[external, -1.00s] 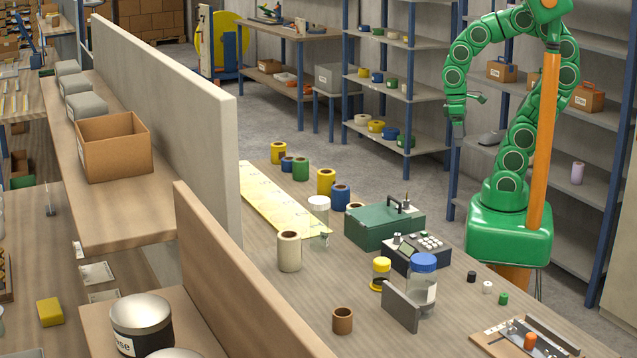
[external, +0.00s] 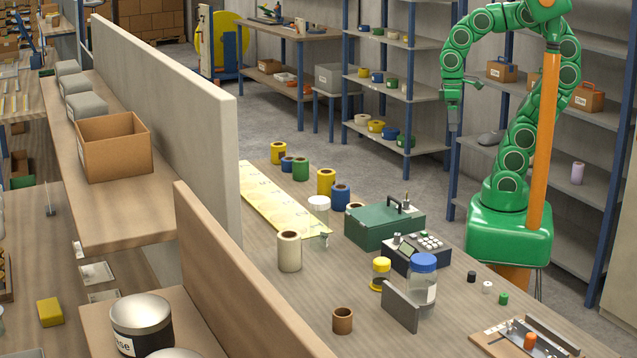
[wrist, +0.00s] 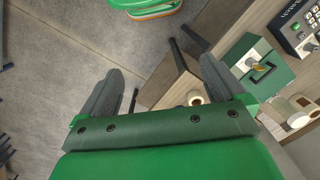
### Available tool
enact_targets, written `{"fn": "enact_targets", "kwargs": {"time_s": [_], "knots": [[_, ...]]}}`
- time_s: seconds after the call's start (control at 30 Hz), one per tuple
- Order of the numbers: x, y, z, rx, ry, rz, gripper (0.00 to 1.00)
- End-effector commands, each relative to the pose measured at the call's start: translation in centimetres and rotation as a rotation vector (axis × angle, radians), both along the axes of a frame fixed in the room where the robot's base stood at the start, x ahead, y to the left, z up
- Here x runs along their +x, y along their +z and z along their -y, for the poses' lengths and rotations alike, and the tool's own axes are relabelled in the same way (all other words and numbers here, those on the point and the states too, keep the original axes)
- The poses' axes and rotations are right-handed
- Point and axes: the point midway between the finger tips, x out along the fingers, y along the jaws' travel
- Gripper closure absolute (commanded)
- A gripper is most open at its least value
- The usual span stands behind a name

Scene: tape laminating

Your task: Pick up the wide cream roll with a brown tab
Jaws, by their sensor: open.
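A wide cream roll (external: 289,252) with a brown core stands upright on the workbench in the external view, left of the green case. I cannot make out a brown tab on it. My gripper (external: 454,118) hangs high beyond the bench, right of and well away from the roll. In the wrist view my gripper (wrist: 160,70) has its fingers spread, with nothing between them.
The green case (external: 384,226), a keypad device (external: 417,252) and a blue-lidded jar (external: 423,278) stand right of the roll. A short brown roll (external: 343,320) stands in front. Yellow, blue and green rolls line the back. A grey partition (external: 165,105) bounds the bench on the left.

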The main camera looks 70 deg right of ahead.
Motion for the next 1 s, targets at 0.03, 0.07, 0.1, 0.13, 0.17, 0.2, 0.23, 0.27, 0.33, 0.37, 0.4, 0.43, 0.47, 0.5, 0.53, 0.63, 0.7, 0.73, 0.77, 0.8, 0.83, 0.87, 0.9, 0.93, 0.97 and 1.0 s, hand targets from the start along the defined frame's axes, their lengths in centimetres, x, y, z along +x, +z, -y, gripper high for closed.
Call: {"fn": "enact_targets", "kwargs": {"time_s": [0.03, 0.07, 0.1, 0.13, 0.17, 0.2, 0.23, 0.27, 0.33, 0.37, 0.4, 0.43, 0.47, 0.5, 0.53, 0.63, 0.7, 0.73, 0.77, 0.8, 0.83, 0.87, 0.9, 0.93, 0.97, 1.0], "knots": [[0.6, 0.0, -0.5, 0.010, 0.003, 0.014, 0.03], [0.9, 0.0, -0.8, 0.017, 0.004, 0.024, 0.03], [1.4, 0.1, -1.3, 0.027, 0.002, 0.037, 0.03], [1.8, 0.1, -1.6, 0.036, 0.002, 0.047, 0.03], [2.2, 0.1, -2.0, 0.043, 0.002, 0.056, 0.03], [2.8, 0.2, -2.6, 0.056, 0.000, 0.072, 0.03], [3.2, 0.3, -3.0, 0.066, -0.003, 0.085, 0.03], [3.7, 0.4, -3.5, 0.077, -0.004, 0.098, 0.03], [4.8, 0.6, -4.8, 0.107, -0.009, 0.126, 0.03], [5.4, 0.7, -5.5, 0.123, -0.012, 0.140, 0.03], [6.1, 0.9, -6.4, 0.145, -0.017, 0.162, 0.03], [6.7, 1.1, -7.1, 0.164, -0.022, 0.177, 0.03], [7.3, 1.3, -8.0, 0.184, -0.028, 0.191, 0.03], [8.2, 1.6, -9.3, 0.216, -0.037, 0.214, 0.03], [9.0, 2.0, -10.4, 0.245, -0.045, 0.233, 0.03], [11.3, 3.2, -14.4, 0.353, -0.085, 0.283, 0.03], [12.8, 4.2, -17.3, 0.435, -0.121, 0.311, 0.03], [13.4, 4.7, -18.5, 0.470, -0.138, 0.321, 0.03], [14.0, 5.3, -19.8, 0.507, -0.158, 0.330, 0.03], [14.6, 6.0, -21.4, 0.556, -0.182, 0.336, 0.03], [15.2, 6.6, -22.5, 0.593, -0.204, 0.344, 0.03], [15.6, 7.1, -23.7, 0.629, -0.225, 0.345, 0.03], [16.2, 7.9, -25.2, 0.678, -0.256, 0.346, 0.03], [16.7, 8.5, -26.3, 0.714, -0.279, 0.344, 0.03], [17.1, 9.0, -27.4, 0.750, -0.304, 0.341, 0.03], [17.7, 9.8, -28.8, 0.798, -0.340, 0.337, 0.03]]}}
